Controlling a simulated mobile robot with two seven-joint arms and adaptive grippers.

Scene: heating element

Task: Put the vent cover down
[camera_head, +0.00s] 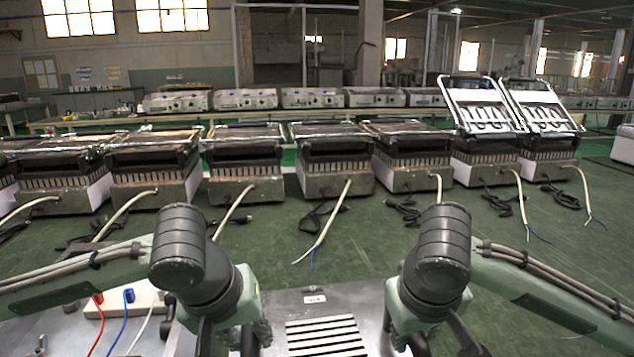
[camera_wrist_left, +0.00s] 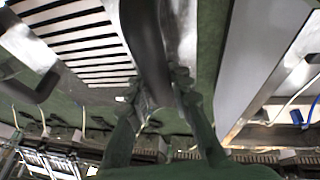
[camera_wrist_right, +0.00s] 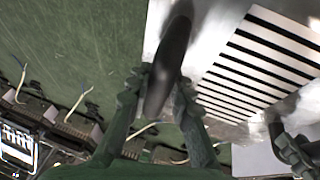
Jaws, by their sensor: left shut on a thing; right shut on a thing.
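The vent cover (camera_head: 365,295) is a shiny metal plate with several parallel slots and a dark bar handle on each side. It is at the bottom centre of the head view, cut off by the lower edge. My left gripper (camera_wrist_left: 157,88) is shut on the left handle (camera_wrist_left: 148,45). My right gripper (camera_wrist_right: 160,85) is shut on the right handle (camera_wrist_right: 172,48). The slotted face also shows in the left wrist view (camera_wrist_left: 85,45) and the right wrist view (camera_wrist_right: 262,62). I cannot tell whether anything touches the cover from below.
A white terminal box (camera_head: 120,302) with red, blue and white cables sits at the lower left. A row of heating appliances (camera_head: 330,172) with trailing wires stands ahead on the green floor. Clear floor (camera_head: 370,235) lies between them and my arms.

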